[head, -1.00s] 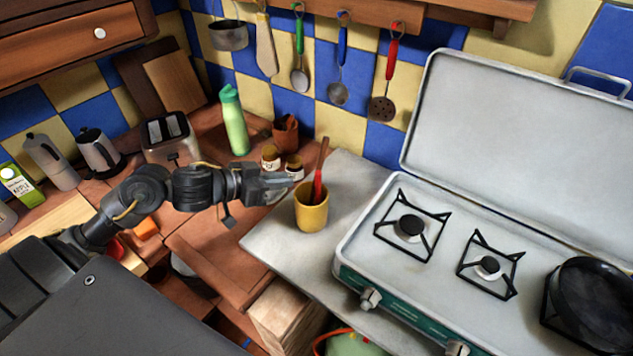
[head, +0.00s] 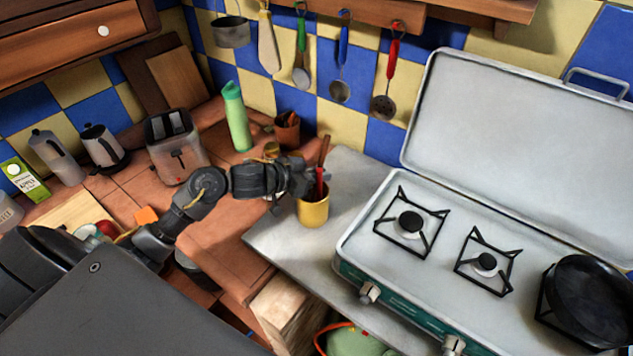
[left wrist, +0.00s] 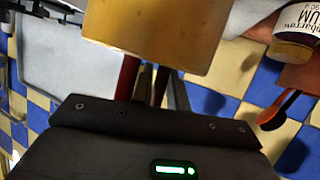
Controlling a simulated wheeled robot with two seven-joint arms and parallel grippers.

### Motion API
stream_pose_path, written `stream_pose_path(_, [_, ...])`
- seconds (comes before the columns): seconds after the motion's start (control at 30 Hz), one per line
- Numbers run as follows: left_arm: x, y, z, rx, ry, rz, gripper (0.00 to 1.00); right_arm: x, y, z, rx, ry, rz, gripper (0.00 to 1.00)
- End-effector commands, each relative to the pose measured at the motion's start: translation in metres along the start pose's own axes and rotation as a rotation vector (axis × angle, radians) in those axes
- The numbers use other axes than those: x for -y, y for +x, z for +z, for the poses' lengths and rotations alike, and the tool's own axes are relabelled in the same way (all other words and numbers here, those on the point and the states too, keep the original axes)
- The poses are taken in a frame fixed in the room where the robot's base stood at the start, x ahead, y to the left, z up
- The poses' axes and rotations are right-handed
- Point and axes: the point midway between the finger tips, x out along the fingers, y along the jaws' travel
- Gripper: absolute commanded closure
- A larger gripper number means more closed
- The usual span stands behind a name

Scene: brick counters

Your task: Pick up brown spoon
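The brown spoon (head: 324,149) stands in a yellow cup (head: 313,212) on the grey counter, its upper end rising above the rim. A red-handled utensil (head: 319,184) stands in the same cup. My left gripper (head: 303,177) is at the cup's left side, level with the handles just above the rim. In the left wrist view the cup (left wrist: 160,35) fills the top, with a red handle (left wrist: 128,78) and dark narrow shapes between it and my gripper body. I cannot tell whether the fingers are open or touch the spoon. My right gripper is out of view.
A gas stove (head: 430,262) with its lid raised stands right of the cup, a black pan (head: 592,300) on it. Behind are a green bottle (head: 236,118), a terracotta pot (head: 287,130) and a toaster (head: 176,150). Utensils hang on the tiled wall.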

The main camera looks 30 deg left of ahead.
Motion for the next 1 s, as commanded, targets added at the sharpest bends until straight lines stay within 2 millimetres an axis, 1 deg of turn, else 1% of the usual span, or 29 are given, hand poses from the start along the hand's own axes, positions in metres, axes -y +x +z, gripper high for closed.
stream_pose_path(0.2, [0.0,0.001,0.0,0.0,0.0,0.0,0.84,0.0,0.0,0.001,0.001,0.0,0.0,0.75])
stream_pose_path(0.23, [0.0,0.001,0.0,0.0,0.0,0.0,0.86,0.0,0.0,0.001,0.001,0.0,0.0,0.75])
stream_pose_path(0.33, [0.0,0.001,0.0,0.0,0.0,0.0,1.0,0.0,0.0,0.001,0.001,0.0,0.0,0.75])
stream_pose_path(0.63, [0.0,0.001,0.0,0.0,0.0,-0.001,1.0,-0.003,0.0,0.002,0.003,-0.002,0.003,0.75])
stream_pose_path(0.73, [0.0,0.0,-0.003,-0.001,0.002,0.0,1.0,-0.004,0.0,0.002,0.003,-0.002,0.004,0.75])
stream_pose_path(0.87, [-0.001,-0.004,-0.012,-0.002,0.003,-0.001,1.0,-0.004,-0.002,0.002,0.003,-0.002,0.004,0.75])
stream_pose_path(1.0, [-0.002,-0.012,-0.031,-0.003,0.006,-0.002,1.0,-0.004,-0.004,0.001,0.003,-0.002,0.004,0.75])
